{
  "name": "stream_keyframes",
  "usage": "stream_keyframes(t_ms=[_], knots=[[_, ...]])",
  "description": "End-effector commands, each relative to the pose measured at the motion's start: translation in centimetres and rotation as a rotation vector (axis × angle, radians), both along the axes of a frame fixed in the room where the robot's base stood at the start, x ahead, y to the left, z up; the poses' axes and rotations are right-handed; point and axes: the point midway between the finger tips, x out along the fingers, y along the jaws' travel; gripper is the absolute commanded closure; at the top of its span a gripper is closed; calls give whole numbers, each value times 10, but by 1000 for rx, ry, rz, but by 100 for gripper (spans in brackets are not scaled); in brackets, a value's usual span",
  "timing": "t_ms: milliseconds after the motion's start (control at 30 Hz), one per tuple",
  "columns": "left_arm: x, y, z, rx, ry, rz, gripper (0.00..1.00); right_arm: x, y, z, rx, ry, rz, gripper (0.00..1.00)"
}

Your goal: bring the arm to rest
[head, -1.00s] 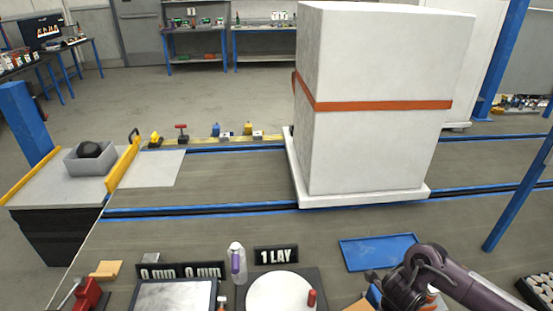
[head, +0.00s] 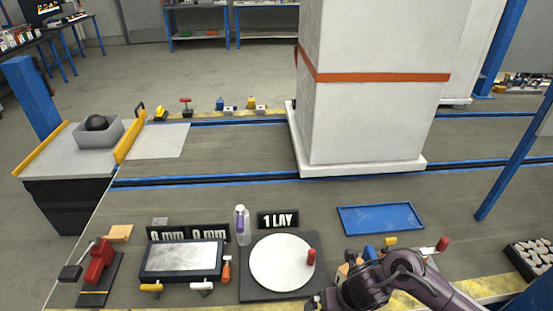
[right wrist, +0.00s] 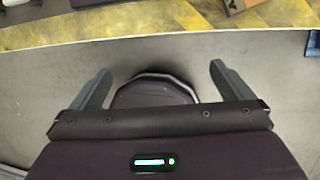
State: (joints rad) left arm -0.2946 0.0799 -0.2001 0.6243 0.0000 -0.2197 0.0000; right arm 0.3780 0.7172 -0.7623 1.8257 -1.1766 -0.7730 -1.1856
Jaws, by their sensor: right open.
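My right arm comes in from the lower right of the head view. Its gripper end is low at the front edge of the bench, beside the round white turntable (head: 281,263), and its fingers are hard to make out there. In the right wrist view my right gripper (right wrist: 160,85) is open, with its two grey fingers apart. Nothing is held between them; a dark rounded part, likely mine, and grey floor show behind. My left gripper is not in view.
A large white strapped block (head: 370,110) stands on the conveyor.

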Motion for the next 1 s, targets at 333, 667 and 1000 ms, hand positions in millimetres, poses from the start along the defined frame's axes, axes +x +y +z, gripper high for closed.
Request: stream_keyframes(t_ms=[333,667,1000], knots=[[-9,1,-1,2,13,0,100,-3,77,71,517,2,-1036,0],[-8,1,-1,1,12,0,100,-38,7,100,771,191,-2116,0],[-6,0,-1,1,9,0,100,-97,-53,101,799,308,-2838,0]])
